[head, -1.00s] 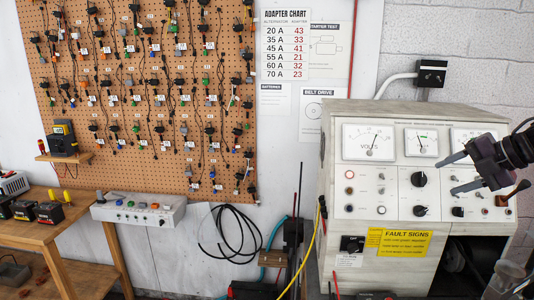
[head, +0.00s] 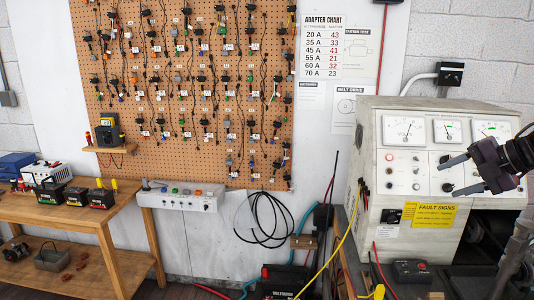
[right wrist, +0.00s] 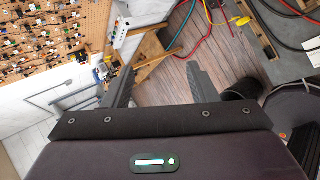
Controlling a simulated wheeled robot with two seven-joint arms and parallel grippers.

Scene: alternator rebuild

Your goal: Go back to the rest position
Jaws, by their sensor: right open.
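My right gripper (head: 450,176) is at the right of the head view, in front of the test bench's panel. Its two fingers are spread apart with nothing between them. In the right wrist view its fingers (right wrist: 157,92) also stand apart, with the floor and part of the wooden bench showing beyond. Whether the fingers touch the panel cannot be told from the head view; they appear in front of it. My left gripper is not in view.
The grey test bench (head: 374,154) with dials stands at the right. A pegboard (head: 113,100) of adapters hangs on the wall. A wooden workbench (head: 60,212) with batteries is at the left. Yellow and red cables hang beside the test bench. Floor (right wrist: 165,88) shows between the benches.

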